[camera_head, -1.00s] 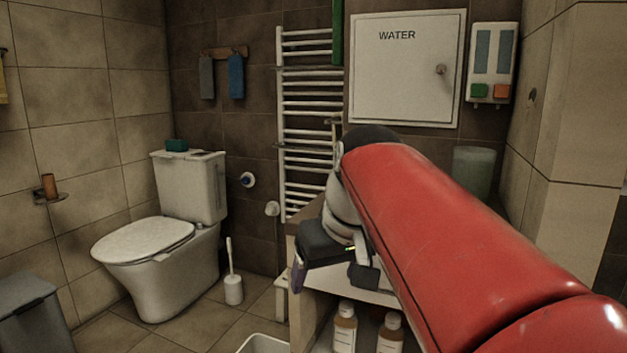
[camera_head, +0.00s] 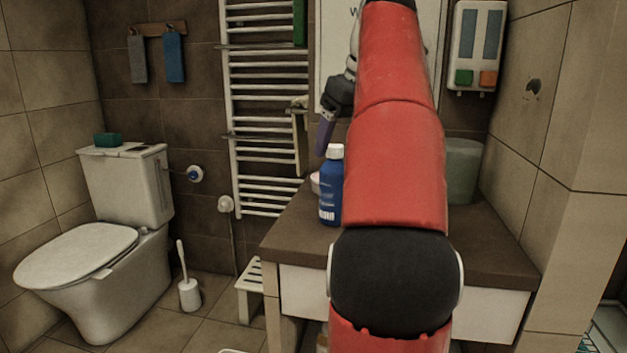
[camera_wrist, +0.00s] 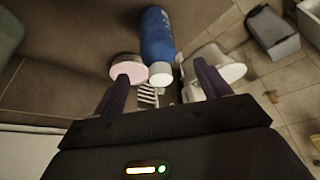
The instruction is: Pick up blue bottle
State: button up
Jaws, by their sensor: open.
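The blue bottle (camera_head: 331,190) with a white cap stands upright on the brown counter (camera_head: 300,228), just left of my red arm in the head view. In the wrist view the blue bottle (camera_wrist: 157,36) shows beyond the fingertips, its white cap toward my gripper, within the sideways span between the fingers. My gripper (camera_head: 326,134) is above the bottle in the head view, partly hidden by my arm. In the wrist view my gripper (camera_wrist: 163,74) has its two purple fingers apart with nothing held between them.
A round pinkish-white object (camera_wrist: 126,68) is beside the bottle, close to the left finger. A greenish container (camera_head: 463,168) stands at the back right of the counter. A towel rail (camera_head: 262,110) is on the wall behind. A white stool (camera_head: 247,285) stands left of the counter.

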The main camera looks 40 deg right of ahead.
aim_at(335, 173)
jog(key=b+x, duration=0.1)
jog(key=x, duration=0.1)
jog(key=b+x, duration=0.1)
jog(key=x, duration=0.4)
jog(key=shift+s+d+f+b, duration=0.1)
jog(key=shift+s+f+b, duration=0.1)
jog(key=shift+f+b, duration=0.25)
jog(key=shift+c, duration=0.3)
jog(key=shift+r, duration=0.1)
jog(key=c, duration=1.1)
